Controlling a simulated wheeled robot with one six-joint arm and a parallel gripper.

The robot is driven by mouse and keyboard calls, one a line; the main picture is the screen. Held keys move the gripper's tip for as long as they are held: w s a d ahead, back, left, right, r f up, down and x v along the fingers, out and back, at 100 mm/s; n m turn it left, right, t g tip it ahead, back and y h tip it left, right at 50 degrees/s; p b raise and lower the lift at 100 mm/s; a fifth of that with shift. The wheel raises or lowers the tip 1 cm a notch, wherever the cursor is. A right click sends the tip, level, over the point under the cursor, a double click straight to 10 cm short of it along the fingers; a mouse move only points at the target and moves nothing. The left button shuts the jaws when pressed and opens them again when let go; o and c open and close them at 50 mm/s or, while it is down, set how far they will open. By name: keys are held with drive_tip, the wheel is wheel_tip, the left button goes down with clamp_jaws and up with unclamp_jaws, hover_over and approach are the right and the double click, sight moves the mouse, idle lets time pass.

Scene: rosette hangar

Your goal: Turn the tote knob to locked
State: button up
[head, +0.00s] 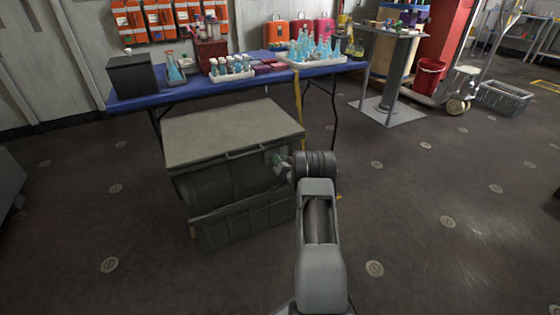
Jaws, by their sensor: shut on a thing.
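The tote (235,135) is a large dark grey-green box with a pale flat lid. It stands on the floor in front of the blue table. My gripper (277,160) is at the upper right of the tote's front face, just below the lid edge, at the end of my grey arm. It is shut on the tote knob. The knob itself is small and mostly hidden by my gripper and wrist, so its turn position cannot be told.
Behind the tote, a blue-covered table (180,97) holds flasks, white trays and a black box (131,75). A grey pedestal stand (388,75) and a wire basket (503,97) are further right. The floor right of my arm is clear.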

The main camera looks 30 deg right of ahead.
drive_tip(key=m+p, duration=0.1)
drive_tip(key=m, duration=1)
drive_tip(key=shift+d+f, duration=0.1)
drive_tip(key=shift+m, duration=0.5)
drive_tip(key=o, duration=0.9)
drive_tip(key=shift+p, duration=0.3)
drive_tip(key=s+a+p, duration=0.2)
drive_tip(key=s+p, duration=0.1)
drive_tip(key=s, duration=1)
drive_tip(key=shift+s+p, duration=0.35)
